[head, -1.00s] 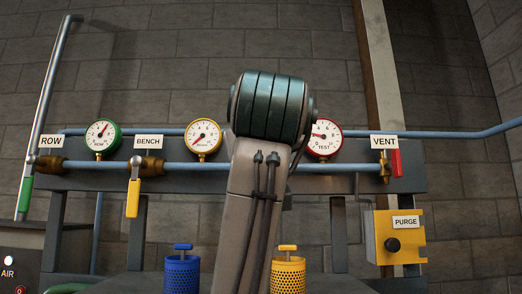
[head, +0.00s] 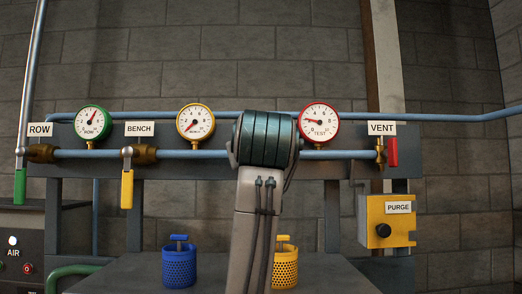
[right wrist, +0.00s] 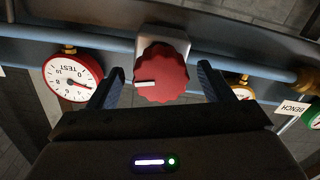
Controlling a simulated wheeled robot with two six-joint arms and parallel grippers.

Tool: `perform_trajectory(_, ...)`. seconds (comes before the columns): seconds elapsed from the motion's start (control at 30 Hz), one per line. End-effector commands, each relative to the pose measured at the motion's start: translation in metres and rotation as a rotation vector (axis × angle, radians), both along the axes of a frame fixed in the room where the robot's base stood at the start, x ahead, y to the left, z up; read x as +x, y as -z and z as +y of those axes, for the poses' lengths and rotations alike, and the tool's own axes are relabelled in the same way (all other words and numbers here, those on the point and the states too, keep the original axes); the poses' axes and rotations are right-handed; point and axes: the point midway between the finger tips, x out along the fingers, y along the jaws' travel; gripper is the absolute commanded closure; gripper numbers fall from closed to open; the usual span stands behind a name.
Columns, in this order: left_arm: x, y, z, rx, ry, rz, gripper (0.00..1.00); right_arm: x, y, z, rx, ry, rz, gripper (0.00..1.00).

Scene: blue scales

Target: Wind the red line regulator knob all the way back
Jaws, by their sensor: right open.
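The red knob (right wrist: 162,74) has a scalloped rim and a white mark pointing left in the right wrist view. It sits on a pale grey block (right wrist: 165,38). My right gripper (right wrist: 161,76) is open, one finger on each side of the knob, with gaps visible. In the head view my right arm hides the knob and the gripper. The red-rimmed TEST gauge (head: 319,123) has its needle pointing left; it shows inverted in the right wrist view (right wrist: 73,79). My left gripper is not in view.
Blue pipes (head: 205,154) run along the grey rack. A green-rimmed gauge (head: 92,122), yellow-rimmed gauge (head: 195,124), yellow BENCH lever (head: 127,189), red VENT lever (head: 393,152) and yellow PURGE box (head: 390,221) surround the arm. Blue (head: 179,268) and yellow (head: 285,268) perforated canisters stand below.

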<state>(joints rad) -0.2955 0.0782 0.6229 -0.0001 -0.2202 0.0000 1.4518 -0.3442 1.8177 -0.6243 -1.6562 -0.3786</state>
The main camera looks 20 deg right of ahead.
Motion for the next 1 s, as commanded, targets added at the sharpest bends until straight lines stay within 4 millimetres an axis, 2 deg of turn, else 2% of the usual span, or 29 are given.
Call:
perform_trajectory(0.03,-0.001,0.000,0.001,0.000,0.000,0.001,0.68,0.000,0.000,0.000,0.000,0.000,0.000,0.26)
perform_trajectory(0.27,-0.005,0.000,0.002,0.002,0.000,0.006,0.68,0.000,0.000,0.000,0.000,-0.001,0.001,0.71)
perform_trajectory(0.67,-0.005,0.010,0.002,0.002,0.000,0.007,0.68,0.000,0.003,0.000,-0.061,0.000,0.020,0.71)
perform_trajectory(1.0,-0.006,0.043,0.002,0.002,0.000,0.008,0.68,-0.001,0.005,-0.001,-0.304,0.002,0.088,0.71)
